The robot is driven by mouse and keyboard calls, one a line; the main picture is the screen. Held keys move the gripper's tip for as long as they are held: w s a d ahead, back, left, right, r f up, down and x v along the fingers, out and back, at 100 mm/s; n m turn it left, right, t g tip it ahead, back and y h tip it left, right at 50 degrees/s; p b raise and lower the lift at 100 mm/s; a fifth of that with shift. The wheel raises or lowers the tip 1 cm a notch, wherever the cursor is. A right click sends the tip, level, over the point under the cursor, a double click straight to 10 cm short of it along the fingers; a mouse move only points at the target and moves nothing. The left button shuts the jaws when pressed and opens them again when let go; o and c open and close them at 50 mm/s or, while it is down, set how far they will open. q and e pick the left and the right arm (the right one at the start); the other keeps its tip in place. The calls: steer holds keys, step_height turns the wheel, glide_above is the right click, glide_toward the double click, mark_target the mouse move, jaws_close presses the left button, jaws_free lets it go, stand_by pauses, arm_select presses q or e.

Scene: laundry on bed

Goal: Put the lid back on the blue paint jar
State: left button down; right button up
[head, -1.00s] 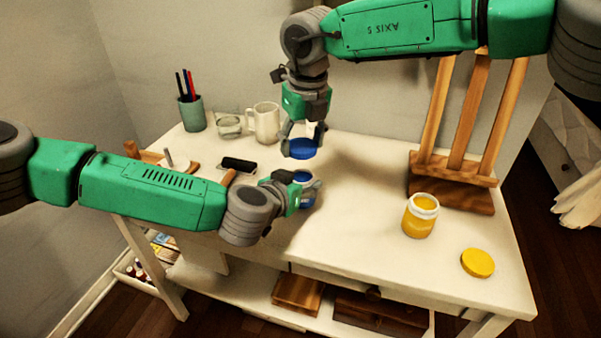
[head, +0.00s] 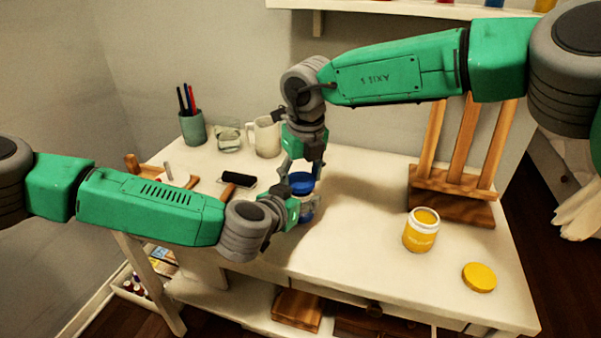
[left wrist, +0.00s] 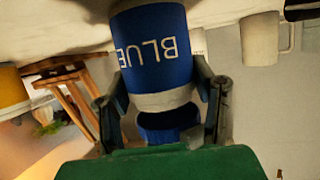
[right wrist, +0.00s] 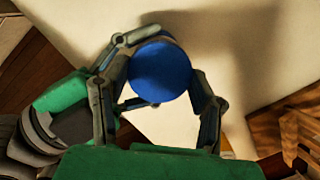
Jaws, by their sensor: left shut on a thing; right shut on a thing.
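The blue paint jar (head: 307,209) stands on the white table, and its label reads BLUE in the left wrist view (left wrist: 155,55). My left gripper (head: 298,207) is shut around the jar's sides. The blue lid (head: 300,184) is directly above the jar's mouth and also shows in the left wrist view (left wrist: 170,126) beside the pale rim. My right gripper (head: 302,172) comes from above and is shut on the lid, which fills the space between its fingers in the right wrist view (right wrist: 160,70). I cannot tell whether lid and rim touch.
An open yellow paint jar (head: 421,231) and its yellow lid (head: 479,277) are at the right. A wooden easel (head: 455,185) stands behind them. A mug (head: 266,136), a glass (head: 228,134), a pencil cup (head: 192,126) and a roller (head: 238,177) are at the back left.

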steer(key=shift+f, duration=0.4)
steer(key=shift+f, duration=0.55)
steer(key=o, duration=0.8)
steer(key=shift+c, duration=0.2)
steer(key=shift+a, duration=0.1)
steer(key=shift+r, duration=0.1)
steer(key=shift+r, duration=2.2)
steer(key=shift+c, duration=0.4)
